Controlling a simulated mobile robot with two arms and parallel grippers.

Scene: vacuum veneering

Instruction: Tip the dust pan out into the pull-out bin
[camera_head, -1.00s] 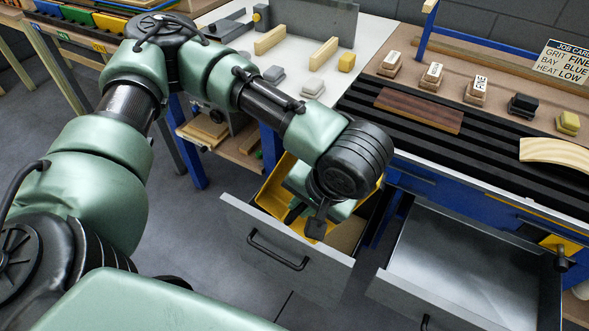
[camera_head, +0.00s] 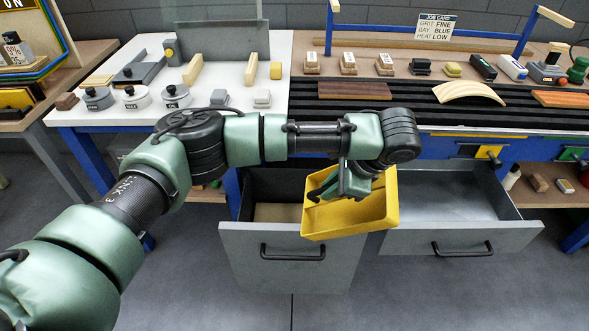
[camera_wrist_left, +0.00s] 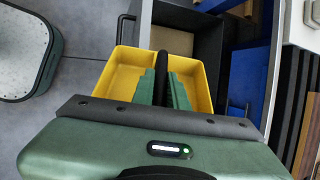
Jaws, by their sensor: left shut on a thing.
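The yellow dust pan (camera_head: 362,216) hangs in the air, slightly tilted, in front of the open drawers. My left gripper (camera_head: 320,192) is shut on it; the green fingers and a dark bar between them also show in the left wrist view (camera_wrist_left: 166,88). The pan's open tray (camera_wrist_left: 124,78) looks empty there. The deep pull-out bin (camera_head: 262,238) stands open, with a tan patch inside. The pan overlaps its right front corner in the head view, and I cannot tell the height between them. My right gripper is not in view.
A shallow grey drawer (camera_head: 490,236) stands open right of the bin. The workbench with a black slatted bed (camera_head: 420,115) and wood pieces lies behind. A white table (camera_head: 240,55) with tools is at the back left. The floor in front is clear.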

